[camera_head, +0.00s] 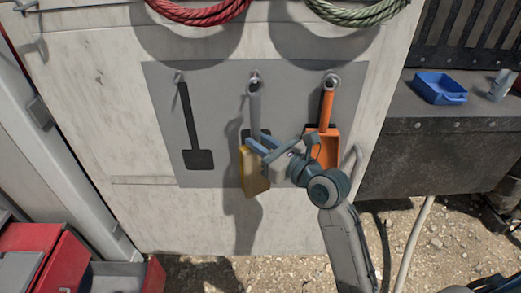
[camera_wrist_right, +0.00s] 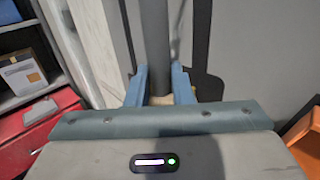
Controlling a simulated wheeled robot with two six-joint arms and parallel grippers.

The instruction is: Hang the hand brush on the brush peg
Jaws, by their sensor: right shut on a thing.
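The hand brush has a grey handle (camera_head: 254,102) and a yellowish bristle block (camera_head: 252,173). It is upright in front of the middle outline of the grey tool board (camera_head: 218,90). The brush peg (camera_head: 254,77) is at the handle's top end; I cannot tell whether the handle's eye is around the peg or only in front of it. My right gripper (camera_head: 260,143) is shut on the lower handle, just above the bristles. In the right wrist view the handle (camera_wrist_right: 155,45) stands between my blue fingers. The left gripper is not in view.
An orange scoop (camera_head: 328,145) hangs on the right peg, close to my right wrist. The left peg (camera_head: 179,77) is bare above a dark painted outline. Red and green ropes hang above. A blue tray (camera_head: 440,88) sits on the bench at right; red drawers (camera_head: 30,238) stand lower left.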

